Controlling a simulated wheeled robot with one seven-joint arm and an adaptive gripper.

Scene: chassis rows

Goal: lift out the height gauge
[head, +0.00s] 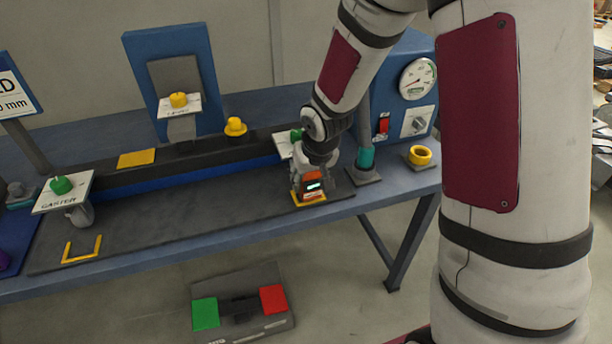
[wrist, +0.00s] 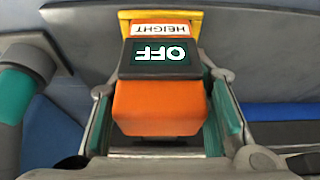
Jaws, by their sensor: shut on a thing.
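The height gauge (head: 312,185) is an orange block with a dark display, at the right end of the dark mat on the bench. My gripper (head: 309,188) reaches down onto the gauge from above. In the wrist view its two fingers stand on either side of the orange body, shut on it. A yellow marking (head: 310,203) shows at the gauge's foot. Whether the gauge touches the mat cannot be told.
A teal-and-grey post (head: 365,160) stands close to the right of my gripper. A white card with a green knob (head: 285,142) is just behind. The mat (head: 190,205) is clear to the left, up to an empty yellow bracket (head: 82,255).

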